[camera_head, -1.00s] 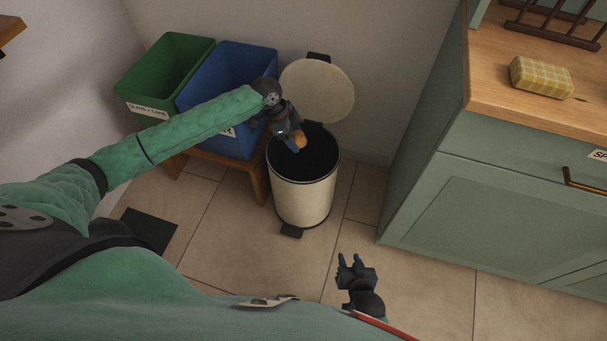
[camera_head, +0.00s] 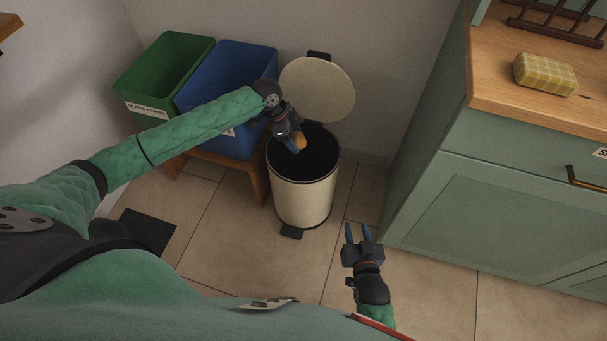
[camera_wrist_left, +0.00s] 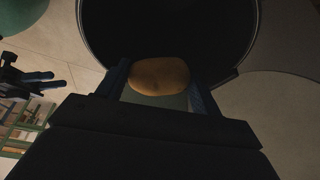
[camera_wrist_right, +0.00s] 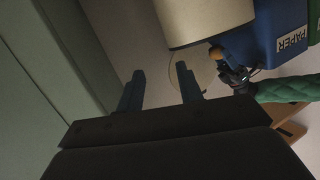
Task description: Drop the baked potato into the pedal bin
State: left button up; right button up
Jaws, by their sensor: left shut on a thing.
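The pedal bin (camera_head: 301,201) is cream with a dark inside, and its round lid (camera_head: 318,90) stands open at the back. My left gripper (camera_head: 296,143) is over the bin's open mouth. It is shut on the brown baked potato (camera_head: 300,141). In the left wrist view the potato (camera_wrist_left: 160,76) sits between the two fingers, with the dark round opening of the bin (camera_wrist_left: 168,30) beyond it. My right gripper (camera_head: 358,235) is open and empty, in front of the bin to the right. Its spread fingers (camera_wrist_right: 160,88) show in the right wrist view.
A green bin (camera_head: 165,75) and a blue bin (camera_head: 228,78) stand on a low wooden stand (camera_head: 247,172) left of the pedal bin. A green cabinet (camera_head: 490,215) with a wooden top is on the right, carrying a yellow checked block (camera_head: 544,75). Tiled floor between is clear.

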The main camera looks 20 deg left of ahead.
jog(key=shift+w+r, duration=0.25)
jog(key=shift+r, duration=0.35)
pick_arm(q)
jog(key=o, duration=1.1)
jog(key=shift+f, duration=0.1)
jog(key=shift+a+r, duration=0.2)
jog(key=shift+r, duration=0.4)
jog(key=p+v, duration=0.1)
jog(key=v, duration=0.5)
jog(key=shift+s+a+r, duration=0.1)
jog(key=shift+a+r, duration=0.05)
jog(key=shift+r, duration=0.1)
pick_arm(e)
jog(key=s+f+g, duration=0.3)
jog(key=s+f, duration=0.2)
jog(key=f, duration=0.5)
jog(key=shift+s+d+h, duration=0.2)
jog(key=shift+d+h, duration=0.05)
jog(key=shift+h, duration=0.05)
